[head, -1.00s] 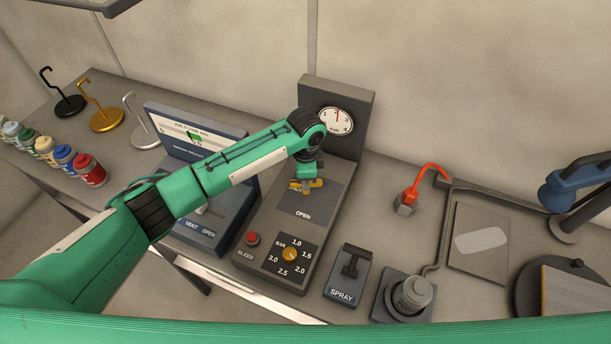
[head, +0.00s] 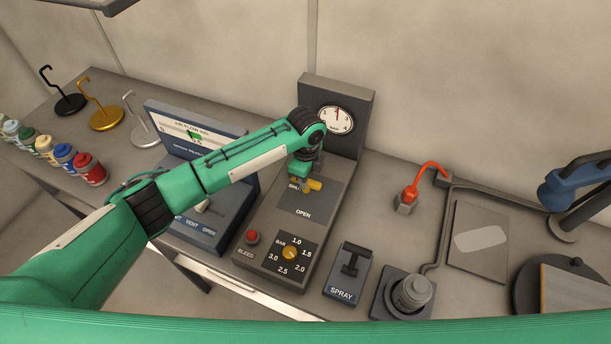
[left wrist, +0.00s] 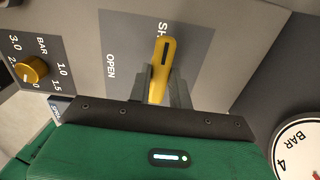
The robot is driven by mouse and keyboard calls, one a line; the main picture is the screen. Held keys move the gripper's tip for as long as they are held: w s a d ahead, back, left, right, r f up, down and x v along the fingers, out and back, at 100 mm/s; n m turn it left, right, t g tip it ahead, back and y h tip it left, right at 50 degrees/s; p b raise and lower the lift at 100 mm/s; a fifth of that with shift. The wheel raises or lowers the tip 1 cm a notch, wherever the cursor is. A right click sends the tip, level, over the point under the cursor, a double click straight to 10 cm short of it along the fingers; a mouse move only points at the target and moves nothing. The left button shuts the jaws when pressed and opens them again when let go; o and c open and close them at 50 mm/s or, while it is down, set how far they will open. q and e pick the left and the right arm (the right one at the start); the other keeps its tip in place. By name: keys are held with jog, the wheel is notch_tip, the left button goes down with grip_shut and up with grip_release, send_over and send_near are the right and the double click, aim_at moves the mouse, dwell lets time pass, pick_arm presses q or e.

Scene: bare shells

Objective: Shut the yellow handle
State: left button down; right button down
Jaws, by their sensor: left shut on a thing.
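The yellow handle (head: 314,185) is on the label plate of the grey console with the round gauge. In the head view it lies just right of the partly covered SHUT label, above the OPEN label (head: 303,213). In the left wrist view the handle (left wrist: 164,58) lies across the SHUT label and hides part of it. My left gripper (head: 303,178) is shut on the handle. Its two fingers (left wrist: 161,92) sit on either side of the handle in the left wrist view. My right gripper is not in view.
The console also carries a red BLEED button (head: 252,237), a yellow BAR knob (head: 290,253) and a gauge (head: 336,120). A blue-grey panel (head: 175,130) stands left. A SPRAY switch (head: 348,275) and an orange hose (head: 425,172) are right. Several jars (head: 88,170) stand far left.

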pick_arm(q)
jog(key=shift+d, duration=0.1)
jog(key=c, duration=1.3)
grip_release()
jog(key=shift+r+b, duration=2.3)
jog(key=shift+r, duration=4.65)
jog(key=shift+f, duration=0.1)
